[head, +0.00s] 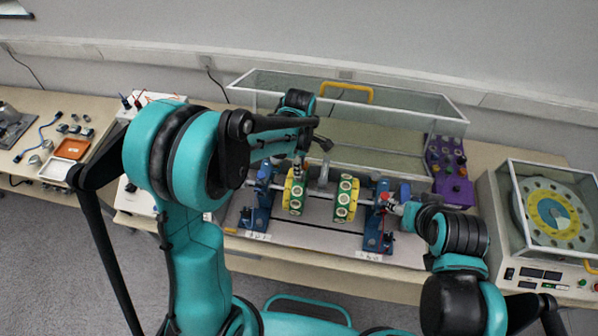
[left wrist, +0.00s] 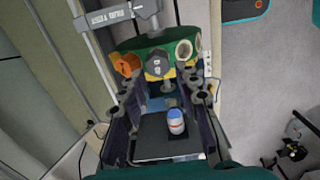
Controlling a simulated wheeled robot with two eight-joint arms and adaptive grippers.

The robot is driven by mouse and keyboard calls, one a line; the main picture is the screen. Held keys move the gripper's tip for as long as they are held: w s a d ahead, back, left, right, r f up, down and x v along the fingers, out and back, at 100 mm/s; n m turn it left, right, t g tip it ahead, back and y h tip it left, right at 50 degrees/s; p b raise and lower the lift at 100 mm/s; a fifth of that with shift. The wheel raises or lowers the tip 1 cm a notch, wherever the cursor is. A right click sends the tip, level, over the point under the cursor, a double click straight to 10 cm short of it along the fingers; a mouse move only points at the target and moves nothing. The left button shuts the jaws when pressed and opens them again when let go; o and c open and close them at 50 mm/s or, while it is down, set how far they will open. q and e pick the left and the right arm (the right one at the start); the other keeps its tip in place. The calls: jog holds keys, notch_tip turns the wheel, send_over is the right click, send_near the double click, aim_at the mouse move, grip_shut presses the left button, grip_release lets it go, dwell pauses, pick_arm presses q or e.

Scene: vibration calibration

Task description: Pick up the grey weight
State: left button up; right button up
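Two green-and-yellow discs with round fittings, a left one (head: 295,189) and a right one (head: 345,199), sit on a horizontal shaft in the rig. In the left wrist view one disc (left wrist: 145,43) carries an orange fitting (left wrist: 127,64), a dark grey one (left wrist: 157,68) and a pale one (left wrist: 184,50). I cannot tell which, if any, is the grey weight. My left gripper (head: 301,160) is above the left disc; in the left wrist view its fingers (left wrist: 163,92) are spread below the disc, apparently empty. My right gripper (head: 393,207) is at the rig's right end, its fingers too small to judge.
Blue supports (head: 256,207) hold the shaft on a grey base. A clear case with a yellow handle (head: 347,90) stands behind. A purple control box (head: 453,186) and a covered dial machine (head: 550,215) are at right. An orange tray (head: 72,149) is at left.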

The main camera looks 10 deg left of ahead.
pick_arm(q)
notch_tip(320, 180, down, 5)
jog(key=shift+w+r, duration=0.1)
jog(key=shift+w, duration=0.05)
jog(key=c, duration=0.7)
jog(key=shift+r, duration=0.15)
